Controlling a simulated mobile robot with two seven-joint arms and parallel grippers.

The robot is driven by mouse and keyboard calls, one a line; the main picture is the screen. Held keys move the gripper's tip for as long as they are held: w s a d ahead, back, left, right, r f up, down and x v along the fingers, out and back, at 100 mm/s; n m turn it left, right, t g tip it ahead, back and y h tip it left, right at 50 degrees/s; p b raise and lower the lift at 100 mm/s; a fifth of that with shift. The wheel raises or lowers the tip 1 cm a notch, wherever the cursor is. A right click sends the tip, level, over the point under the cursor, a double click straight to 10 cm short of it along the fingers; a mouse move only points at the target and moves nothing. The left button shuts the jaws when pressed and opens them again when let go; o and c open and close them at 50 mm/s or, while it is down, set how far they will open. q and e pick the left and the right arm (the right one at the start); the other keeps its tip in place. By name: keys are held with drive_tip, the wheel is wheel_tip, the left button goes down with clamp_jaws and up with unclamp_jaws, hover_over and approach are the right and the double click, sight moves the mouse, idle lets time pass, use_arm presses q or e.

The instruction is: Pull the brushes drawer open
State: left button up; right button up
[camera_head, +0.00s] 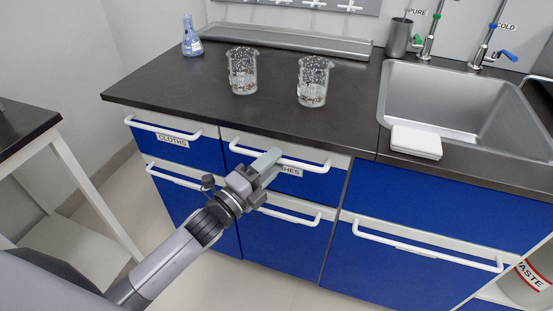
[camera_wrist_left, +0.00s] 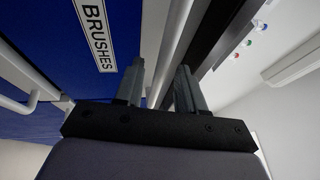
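The brushes drawer (camera_head: 322,186) is a blue front under the black counter, and it looks closed, level with its neighbour. Its white bar handle (camera_head: 308,165) runs across the top. The label reads BRUSHES in the left wrist view (camera_wrist_left: 96,34); my gripper partly covers it in the head view. My left gripper (camera_head: 268,162) is at the handle's middle. In the left wrist view its two fingers (camera_wrist_left: 160,88) stand apart, with the handle bar (camera_wrist_left: 172,52) running between them. Gaps show beside the bar; contact is not clear. My right gripper is not in view.
The cloths drawer (camera_head: 180,143) is to the left, with more handled blue fronts below. Two glass beakers (camera_head: 242,72) (camera_head: 312,82), a blue flask (camera_head: 191,40) and a sink (camera_head: 465,105) are on the counter. Floor shows in front.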

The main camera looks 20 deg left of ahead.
use_arm(q)
drive_tip(key=shift+x, duration=0.9)
clamp_jaws()
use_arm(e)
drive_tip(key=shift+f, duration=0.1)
use_arm(q)
drive_tip(key=shift+s, duration=0.15)
